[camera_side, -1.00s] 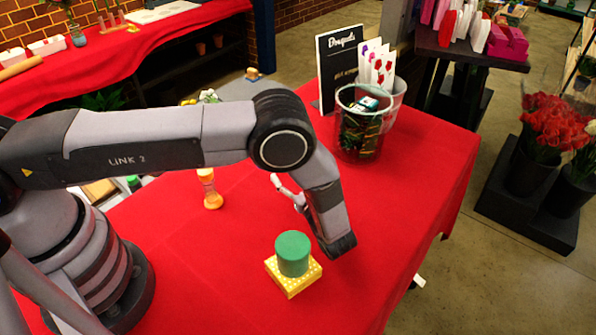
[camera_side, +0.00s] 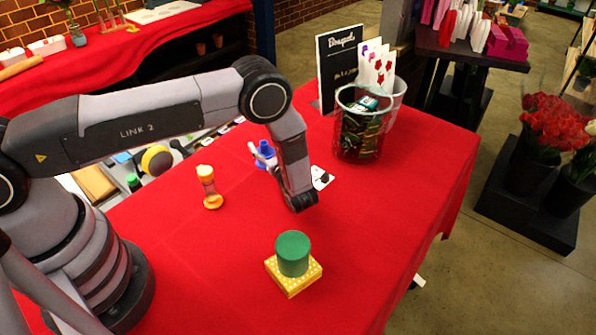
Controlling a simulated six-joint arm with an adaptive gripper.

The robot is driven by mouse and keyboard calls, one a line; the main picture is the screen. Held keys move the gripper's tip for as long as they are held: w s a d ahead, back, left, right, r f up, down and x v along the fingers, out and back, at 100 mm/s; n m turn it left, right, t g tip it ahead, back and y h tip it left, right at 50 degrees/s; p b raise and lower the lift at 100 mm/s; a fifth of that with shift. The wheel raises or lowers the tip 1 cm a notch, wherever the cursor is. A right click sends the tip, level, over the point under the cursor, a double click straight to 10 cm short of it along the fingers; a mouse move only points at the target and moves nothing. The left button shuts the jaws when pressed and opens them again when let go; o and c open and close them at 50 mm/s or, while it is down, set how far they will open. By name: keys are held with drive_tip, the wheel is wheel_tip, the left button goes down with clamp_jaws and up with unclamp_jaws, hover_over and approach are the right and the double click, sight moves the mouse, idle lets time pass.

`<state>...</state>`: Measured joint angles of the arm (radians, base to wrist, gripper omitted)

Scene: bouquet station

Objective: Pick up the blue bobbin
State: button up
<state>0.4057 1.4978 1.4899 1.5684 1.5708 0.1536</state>
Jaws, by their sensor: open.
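The blue bobbin (camera_side: 266,147) stands on the red tablecloth behind my forearm, in the middle of the table. The gripper is open. My wrist comes in from the right of the bobbin, low over the cloth.
A green cylinder (camera_side: 293,251) sits on a yellow dotted box (camera_side: 294,280) in front. A white card (camera_side: 321,177) lies right of my wrist. A wire basket (camera_side: 361,130) and a black sign (camera_side: 338,68) stand behind.

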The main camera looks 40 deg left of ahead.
drive_tip(key=shift+w+a, duration=0.1)
drive_tip(key=shift+a, duration=0.1)
clamp_jaws()
drive_tip(key=shift+r, duration=0.1)
idle(0.4)
